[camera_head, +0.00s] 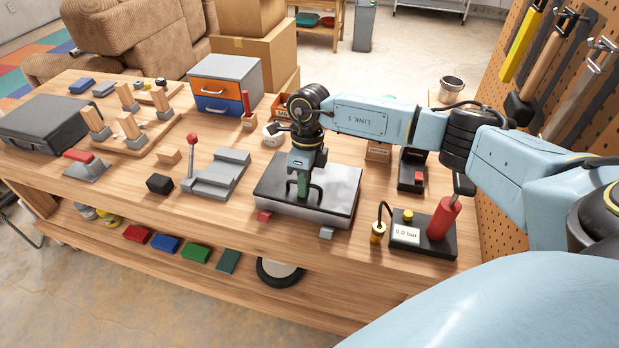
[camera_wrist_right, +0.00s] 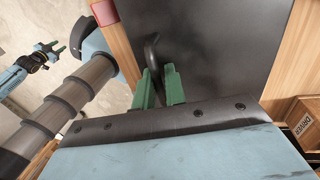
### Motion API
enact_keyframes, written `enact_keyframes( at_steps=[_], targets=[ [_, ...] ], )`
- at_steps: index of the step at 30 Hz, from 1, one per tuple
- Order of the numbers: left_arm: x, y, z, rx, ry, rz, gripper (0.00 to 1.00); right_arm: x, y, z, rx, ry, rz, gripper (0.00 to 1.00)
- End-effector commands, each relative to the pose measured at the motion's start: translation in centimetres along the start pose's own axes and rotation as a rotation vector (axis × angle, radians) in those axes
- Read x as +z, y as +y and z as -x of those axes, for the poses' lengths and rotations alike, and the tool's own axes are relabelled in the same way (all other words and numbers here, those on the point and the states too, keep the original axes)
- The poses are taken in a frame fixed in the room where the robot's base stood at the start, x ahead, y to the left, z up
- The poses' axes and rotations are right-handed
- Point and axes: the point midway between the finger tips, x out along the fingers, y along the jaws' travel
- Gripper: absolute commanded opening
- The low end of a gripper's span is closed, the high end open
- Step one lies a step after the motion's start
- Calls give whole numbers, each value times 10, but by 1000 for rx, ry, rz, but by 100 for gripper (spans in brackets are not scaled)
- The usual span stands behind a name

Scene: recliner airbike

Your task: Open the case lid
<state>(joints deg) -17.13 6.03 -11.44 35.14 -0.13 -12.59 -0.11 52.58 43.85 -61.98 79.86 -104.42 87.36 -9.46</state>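A flat case with a dark lid (camera_head: 335,182) and a black handle stands near the middle of the bench. Its lid lies flat. A red tab (camera_head: 264,216) and a grey tab (camera_head: 327,232) stick out at its front edge. My right gripper (camera_head: 303,188) points down at the handle. In the right wrist view its green fingers (camera_wrist_right: 160,88) stand close together on both sides of the black handle (camera_wrist_right: 152,50) and appear shut on it. A small blue and dark arm end at the left of that view looks like my left gripper (camera_wrist_right: 50,50), too small to read.
A pump with a red cylinder (camera_head: 443,217) stands right of the case. A grey fixture with a red-knobbed lever (camera_head: 217,174) is at its left. A drawer box (camera_head: 225,82) is behind. Another dark grey case (camera_head: 42,124) lies far left. A pegboard (camera_head: 495,175) bounds the right side.

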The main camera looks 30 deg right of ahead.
Motion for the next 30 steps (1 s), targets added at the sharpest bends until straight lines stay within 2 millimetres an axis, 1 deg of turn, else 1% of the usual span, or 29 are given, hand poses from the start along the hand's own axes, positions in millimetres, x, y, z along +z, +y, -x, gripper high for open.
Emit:
enact_keyframes(
  at_steps=[1,2,10,24,30],
  targets=[
    [-1,2,0,2,1,1,36,0,3,-4,6,6,4,3],
    [-2,3,0,3,2,2,36,-1,3,-4,7,6,4,2],
    [-2,4,0,5,3,3,36,-1,3,-3,6,6,3,2],
    [-6,4,10,5,8,4,36,0,-4,22,3,3,1,2],
    [-6,4,11,5,8,4,36,0,-5,26,2,2,1,2]
  ],
)
